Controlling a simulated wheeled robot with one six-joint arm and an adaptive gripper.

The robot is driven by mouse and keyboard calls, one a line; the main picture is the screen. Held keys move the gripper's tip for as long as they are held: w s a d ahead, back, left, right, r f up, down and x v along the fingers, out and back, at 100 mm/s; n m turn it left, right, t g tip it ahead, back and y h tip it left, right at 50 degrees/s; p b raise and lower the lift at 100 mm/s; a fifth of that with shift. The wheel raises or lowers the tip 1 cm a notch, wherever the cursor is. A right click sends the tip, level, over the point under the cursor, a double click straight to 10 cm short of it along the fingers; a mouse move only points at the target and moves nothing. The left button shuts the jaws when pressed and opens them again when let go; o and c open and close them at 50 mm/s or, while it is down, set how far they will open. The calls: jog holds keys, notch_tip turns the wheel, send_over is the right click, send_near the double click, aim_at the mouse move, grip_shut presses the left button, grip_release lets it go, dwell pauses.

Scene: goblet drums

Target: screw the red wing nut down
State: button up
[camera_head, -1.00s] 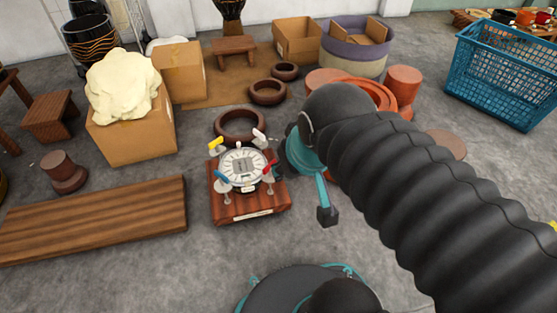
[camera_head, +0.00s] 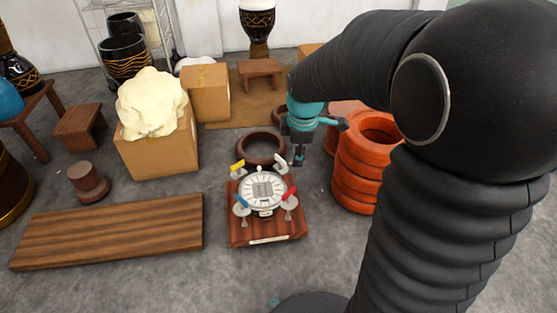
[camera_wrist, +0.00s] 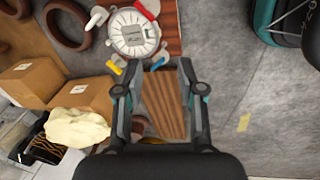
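The red wing nut (camera_head: 288,193) sits at the front right corner of the round white dial plate (camera_head: 262,193), which lies on a reddish wooden base (camera_head: 265,232). In the wrist view the red wing nut (camera_wrist: 147,8) is at the top edge. A yellow (camera_head: 238,165), a white (camera_head: 281,161) and a blue wing nut (camera_head: 241,202) stand around the plate. My gripper (camera_head: 298,158) hangs near the back right corner, beside the white one in the picture and apart from the red one. In the wrist view my gripper (camera_wrist: 159,72) has its fingers spread, with nothing held between them.
A wooden plank (camera_head: 110,232) lies left of the base. A dark ring (camera_head: 261,147) lies behind it, and stacked orange rings (camera_head: 357,180) stand to the right. Boxes (camera_head: 160,152) stand at the back left. Grey floor is free in front of the base.

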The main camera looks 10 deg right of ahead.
aim_at(287, 193)
jog(key=w+f+n+g+p, duration=0.1)
jog(key=w+f+n, duration=0.35)
jog(key=f, duration=0.25)
jog(key=w+f+n+g, duration=0.1)
jog(key=w+f+n, duration=0.3)
jog(key=f+n, duration=0.15)
jog(key=shift+m, duration=0.4)
jog(key=f, duration=0.7)
jog(key=f+b, duration=0.1)
jog(key=f, duration=0.6)
jog(key=shift+a+f, duration=0.2)
jog(key=shift+f, duration=0.15)
grip_shut()
